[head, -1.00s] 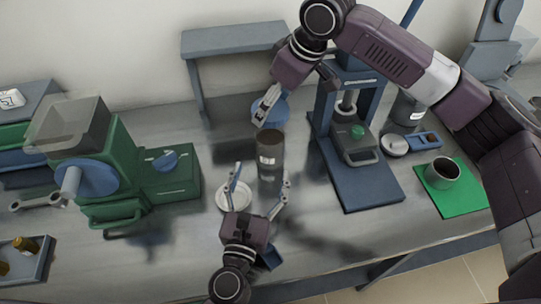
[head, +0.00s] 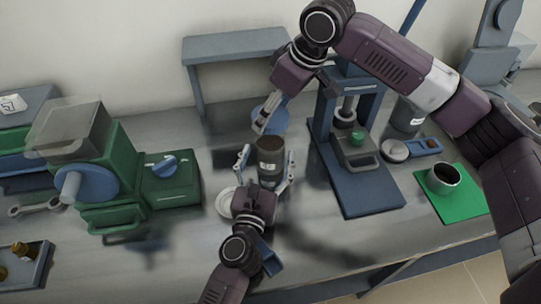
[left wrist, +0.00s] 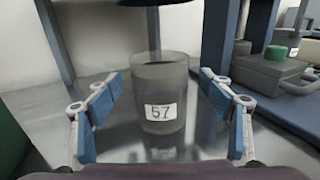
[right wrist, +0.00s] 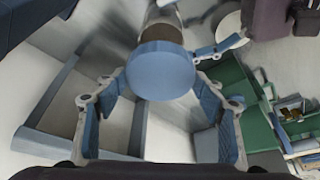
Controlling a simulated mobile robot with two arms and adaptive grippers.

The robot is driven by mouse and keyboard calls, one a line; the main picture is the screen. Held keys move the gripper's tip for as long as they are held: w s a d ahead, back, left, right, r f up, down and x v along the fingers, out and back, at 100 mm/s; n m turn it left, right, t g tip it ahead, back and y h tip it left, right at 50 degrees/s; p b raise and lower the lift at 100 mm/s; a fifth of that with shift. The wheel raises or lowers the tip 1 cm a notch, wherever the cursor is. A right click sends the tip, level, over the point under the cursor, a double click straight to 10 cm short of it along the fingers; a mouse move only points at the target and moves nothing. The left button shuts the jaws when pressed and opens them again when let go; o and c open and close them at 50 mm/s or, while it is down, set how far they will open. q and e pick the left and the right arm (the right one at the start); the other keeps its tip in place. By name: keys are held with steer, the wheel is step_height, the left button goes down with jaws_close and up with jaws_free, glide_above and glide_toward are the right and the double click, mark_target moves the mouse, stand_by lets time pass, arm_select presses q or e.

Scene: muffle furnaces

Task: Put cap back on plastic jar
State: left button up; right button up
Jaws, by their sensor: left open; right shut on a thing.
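The plastic jar (head: 270,158) stands upright and uncapped on the bench, a grey-brown see-through cylinder. Its label "57" reads clearly on the jar in the left wrist view (left wrist: 160,90). My left gripper (head: 266,165) is open, with one finger on each side of the jar; gaps show on both sides in the left wrist view. My right gripper (head: 268,112) is shut on the blue round cap (head: 274,117), behind and above the jar. In the right wrist view the cap (right wrist: 160,70) sits between the fingers and hides part of the jar.
A white round dish (head: 227,201) lies just left of my left gripper. A green machine (head: 170,185) stands at left, a blue press (head: 360,180) close right of the jar. A blue-grey raised shelf (head: 235,42) stands behind.

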mark_target(273, 139)
arm_select(q)
steer(key=shift+w+d, duration=0.2)
steer(key=shift+w, duration=0.8)
steer(key=shift+w+d, duration=0.2)
steer(key=shift+w, duration=0.8)
steer(key=c, duration=1.8)
arm_select(e)
steer(key=shift+f, duration=2.5)
steer(key=shift+f, duration=0.85)
steer(key=shift+f, duration=0.55)
arm_select(q)
steer(key=shift+r, duration=0.1)
arm_select(e)
steer(key=shift+s+f, duration=0.15)
steer(key=shift+f, duration=0.3)
steer(key=shift+c, duration=0.5)
